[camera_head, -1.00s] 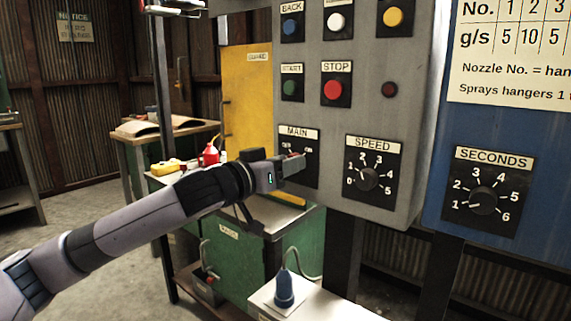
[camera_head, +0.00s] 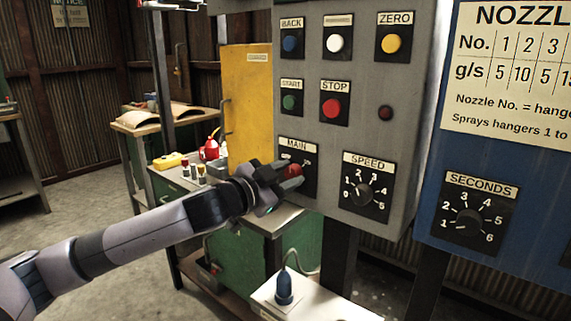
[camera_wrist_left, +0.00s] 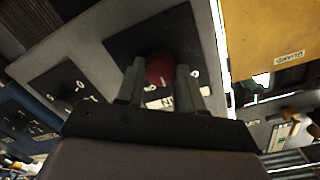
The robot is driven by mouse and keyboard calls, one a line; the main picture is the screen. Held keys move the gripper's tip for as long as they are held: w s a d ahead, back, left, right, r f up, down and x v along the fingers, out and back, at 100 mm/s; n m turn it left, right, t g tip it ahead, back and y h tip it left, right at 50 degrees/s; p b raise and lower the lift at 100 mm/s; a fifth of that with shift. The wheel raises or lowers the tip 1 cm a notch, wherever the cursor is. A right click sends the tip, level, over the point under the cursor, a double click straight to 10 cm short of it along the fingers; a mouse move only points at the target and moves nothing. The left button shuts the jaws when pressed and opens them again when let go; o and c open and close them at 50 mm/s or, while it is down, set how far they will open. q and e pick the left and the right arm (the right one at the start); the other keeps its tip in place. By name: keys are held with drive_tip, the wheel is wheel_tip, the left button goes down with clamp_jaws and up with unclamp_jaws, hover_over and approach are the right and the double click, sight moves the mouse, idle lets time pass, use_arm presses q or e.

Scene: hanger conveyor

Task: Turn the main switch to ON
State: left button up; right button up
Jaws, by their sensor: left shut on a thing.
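The main switch is a red knob (camera_head: 292,170) on a black plate labelled MAIN (camera_head: 297,146), low on the left of the grey control panel. My left gripper (camera_head: 287,179) is at the knob, shut on it, and covers part of the plate. In the left wrist view the red knob (camera_wrist_left: 160,69) sits between the two fingers of my left gripper (camera_wrist_left: 160,84). The knob's pointer and most of the position marks are hidden or too small to read. My right gripper is not in view.
The SPEED dial (camera_head: 364,194) is just right of the switch. START (camera_head: 290,102) and STOP (camera_head: 332,107) buttons are above. The SECONDS dial (camera_head: 468,224) is on the blue panel. A green cabinet and a blue plug (camera_head: 284,288) are below.

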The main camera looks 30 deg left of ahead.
use_arm(q)
drive_tip(key=m+p, duration=0.2)
drive_tip(key=shift+d+r+m, duration=0.1)
drive_tip(key=shift+r+m, duration=0.15)
drive_tip(key=shift+m, duration=0.15)
drive_tip(key=shift+m+p, duration=0.65)
drive_tip(key=shift+m, duration=0.25)
drive_tip(key=m+p, duration=0.1)
drive_tip(key=m, duration=0.1)
drive_tip(key=m+p, duration=0.1)
drive_tip(key=shift+f+m+y, duration=0.2)
drive_tip(key=shift+m+y, duration=0.1)
drive_tip(key=shift+m, duration=0.1)
drive_tip(key=shift+p, duration=0.3)
drive_tip(key=o, duration=1)
drive_tip(key=shift+o, duration=0.2)
drive_tip(key=shift+s+f, duration=0.1)
drive_tip(key=shift+s, duration=0.05)
drive_tip(key=s+b, duration=0.2)
drive_tip(key=s, duration=0.4)
drive_tip(key=shift+s+a+r, duration=0.2)
drive_tip(key=shift+s+a, duration=0.05)
drive_tip(key=shift+s, duration=0.15)
